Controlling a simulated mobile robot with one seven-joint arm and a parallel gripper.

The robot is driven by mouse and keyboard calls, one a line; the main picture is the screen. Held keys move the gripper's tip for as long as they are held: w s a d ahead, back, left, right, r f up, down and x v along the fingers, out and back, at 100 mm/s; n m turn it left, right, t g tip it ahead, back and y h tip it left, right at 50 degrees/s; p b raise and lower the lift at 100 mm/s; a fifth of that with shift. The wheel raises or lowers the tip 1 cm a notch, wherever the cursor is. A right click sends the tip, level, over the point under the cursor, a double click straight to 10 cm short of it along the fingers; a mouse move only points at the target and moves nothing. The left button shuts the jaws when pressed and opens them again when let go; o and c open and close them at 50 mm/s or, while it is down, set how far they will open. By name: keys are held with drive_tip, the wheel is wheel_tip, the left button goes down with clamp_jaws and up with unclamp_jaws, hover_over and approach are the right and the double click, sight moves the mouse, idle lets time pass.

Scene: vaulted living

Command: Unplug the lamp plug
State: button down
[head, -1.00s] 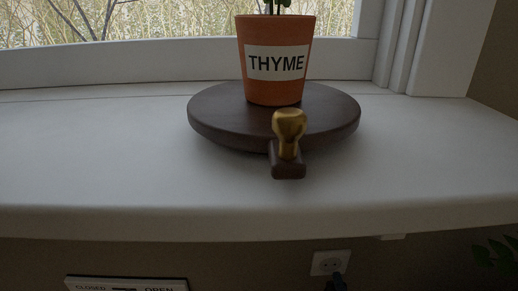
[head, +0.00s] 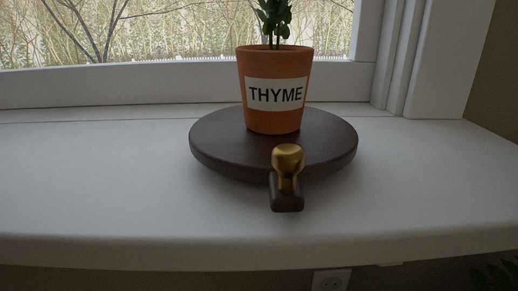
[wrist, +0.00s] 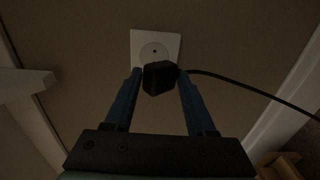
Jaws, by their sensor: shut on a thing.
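The black lamp plug (wrist: 160,78) is between the blue fingertips of my gripper (wrist: 160,82) in the wrist view. My gripper is shut on it. Its black cord (wrist: 240,84) runs off to the right. The white wall socket (wrist: 142,42) is just beyond the plug, and its round face with a dark hole shows uncovered. The plug overlaps the plate's lower edge in the picture and looks apart from the face; its pins are hidden. In the head view only the top of the socket plate (head: 331,280) shows under the sill, and my gripper is out of view.
A white window sill (head: 100,190) overhangs the socket. In the wrist view a pale ledge (wrist: 25,85) is at left and a white strip (wrist: 290,90) at right.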

drive_tip(key=shift+c, duration=0.7)
unclamp_jaws()
